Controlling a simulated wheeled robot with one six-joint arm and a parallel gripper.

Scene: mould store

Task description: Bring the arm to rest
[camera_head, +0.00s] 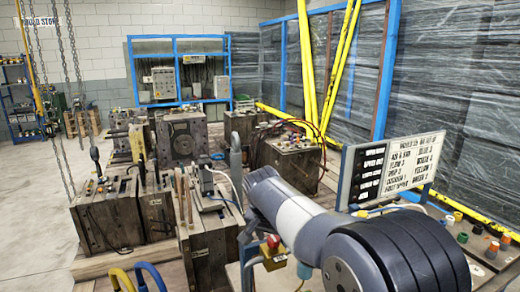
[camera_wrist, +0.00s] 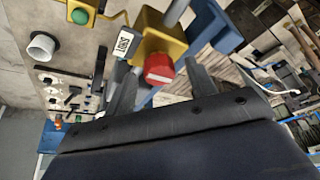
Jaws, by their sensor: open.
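My arm (camera_head: 315,222) reaches from the lower right of the head view toward the middle, over the near edge of the mould area. My gripper (camera_wrist: 160,80) shows in the wrist view with its two dark fingers spread apart. No held object shows between them. A red button (camera_wrist: 158,68) on a yellow box (camera_wrist: 160,42) appears between the fingers in that view; I cannot tell how far beyond them it lies. In the head view the fingers are not clearly made out against the moulds.
Several heavy metal moulds (camera_head: 106,212) stand left of my arm. A letter board (camera_head: 390,168) and coloured knobs (camera_head: 491,249) are on the right. A red button on a yellow box (camera_head: 272,253) is just below my arm. Chains (camera_head: 72,50) hang at left; open floor (camera_head: 35,215) lies there.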

